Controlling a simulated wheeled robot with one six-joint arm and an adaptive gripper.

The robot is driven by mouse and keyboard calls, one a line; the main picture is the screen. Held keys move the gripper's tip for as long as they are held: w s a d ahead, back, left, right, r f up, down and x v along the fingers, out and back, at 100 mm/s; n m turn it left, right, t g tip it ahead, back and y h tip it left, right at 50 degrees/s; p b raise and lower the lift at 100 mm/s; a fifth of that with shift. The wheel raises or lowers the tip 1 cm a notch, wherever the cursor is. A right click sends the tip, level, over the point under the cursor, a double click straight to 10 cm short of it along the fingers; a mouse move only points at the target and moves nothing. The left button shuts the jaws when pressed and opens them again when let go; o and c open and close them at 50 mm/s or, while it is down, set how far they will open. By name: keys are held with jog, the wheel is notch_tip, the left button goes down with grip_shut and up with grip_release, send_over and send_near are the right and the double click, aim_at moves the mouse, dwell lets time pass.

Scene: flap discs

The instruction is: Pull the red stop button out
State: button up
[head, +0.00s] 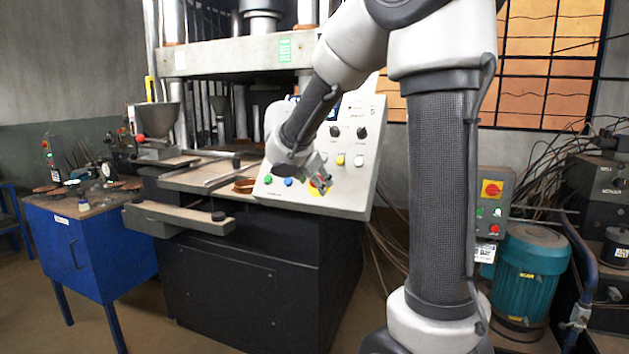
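The red stop button (314,191) shows as a small patch of red and yellow low on the light control panel (352,196) of the press. My gripper (324,184) is right in front of it and hides most of it. My arm reaches down to the panel from the upper right. The fingers are small and overlap the button, so I cannot tell whether they are open, shut or touching it. How far out the button stands is hidden.
A green button (268,179) and a blue button (288,182) sit left of my gripper. A yellow button (340,159) and black knobs (361,132) sit above it. A grey switch box (493,205) and a teal motor (530,272) stand at right; a blue cabinet (95,262) stands left.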

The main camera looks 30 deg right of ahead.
jog(key=v, duration=1.2)
jog(key=s+f+m+y, duration=0.3)
jog(key=s+f+m, duration=0.2)
jog(key=s+m, duration=0.5)
jog(key=s+f+m+g+y, duration=0.1)
jog(key=s+f+m+y, duration=0.3)
jog(key=s+m, duration=0.7)
jog(key=s+f, duration=0.1)
jog(key=s, duration=0.2)
jog(key=shift+s+d+f+g, duration=0.2)
jog(key=shift+s+d+g, duration=0.1)
dwell(0.3)
